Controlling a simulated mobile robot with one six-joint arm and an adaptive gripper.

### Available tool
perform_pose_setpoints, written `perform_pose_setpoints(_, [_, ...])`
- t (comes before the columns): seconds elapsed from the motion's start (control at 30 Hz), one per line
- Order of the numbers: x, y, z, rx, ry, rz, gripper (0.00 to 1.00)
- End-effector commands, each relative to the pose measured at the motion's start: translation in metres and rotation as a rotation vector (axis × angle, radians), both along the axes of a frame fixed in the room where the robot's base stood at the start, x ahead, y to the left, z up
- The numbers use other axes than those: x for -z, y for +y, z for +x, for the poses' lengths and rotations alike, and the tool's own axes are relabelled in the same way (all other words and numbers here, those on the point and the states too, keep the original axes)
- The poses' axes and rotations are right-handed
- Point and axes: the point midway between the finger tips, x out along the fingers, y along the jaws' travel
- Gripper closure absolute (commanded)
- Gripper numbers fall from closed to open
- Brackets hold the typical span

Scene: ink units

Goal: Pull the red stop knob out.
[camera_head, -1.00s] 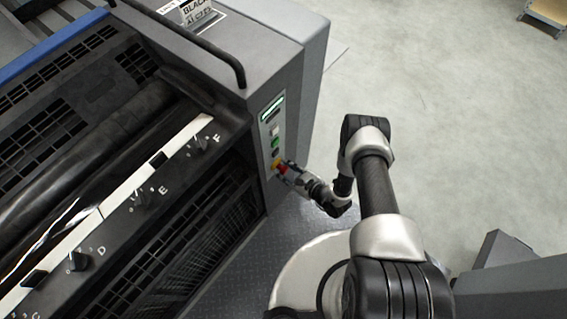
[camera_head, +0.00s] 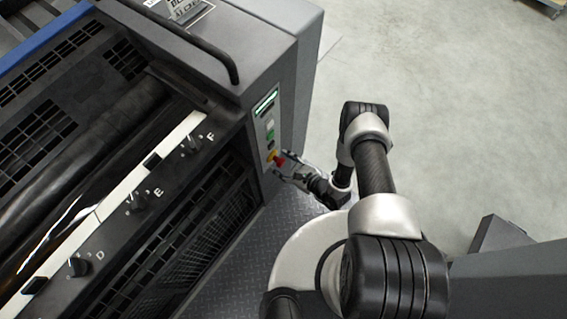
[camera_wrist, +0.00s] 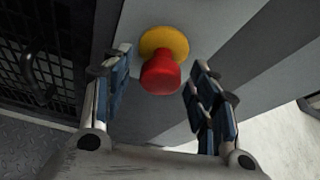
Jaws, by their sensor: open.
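The red stop knob (camera_wrist: 161,76) sits on a yellow round base (camera_wrist: 164,41) on the grey panel in the wrist view. In the head view the red knob (camera_head: 279,160) is at the bottom of the control strip on the machine's end. My gripper (camera_wrist: 160,90) is open, with one finger to the left of the knob and one to the right. Gaps show between the knob and both fingers. In the head view my gripper (camera_head: 286,166) is small beside the knob, and its fingertips are hard to make out.
Above the knob the control strip holds a green button (camera_head: 270,134) and a lit green display (camera_head: 266,102). A dark grille (camera_wrist: 45,55) stands left of the panel. Dial knobs (camera_head: 192,143) line the machine's front rail. The floor (camera_head: 450,90) to the right is open.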

Motion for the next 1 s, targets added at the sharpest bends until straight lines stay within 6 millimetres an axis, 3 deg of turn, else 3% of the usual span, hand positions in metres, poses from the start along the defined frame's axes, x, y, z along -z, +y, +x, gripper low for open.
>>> perform_pose_setpoints(0.23, [-0.003,-0.008,-0.005,0.004,0.001,-0.001,0.46])
perform_pose_setpoints(0.7, [-0.036,-0.067,-0.060,0.008,0.000,0.001,0.46])
perform_pose_setpoints(1.0, [-0.045,-0.081,-0.076,0.001,0.000,0.000,0.46])
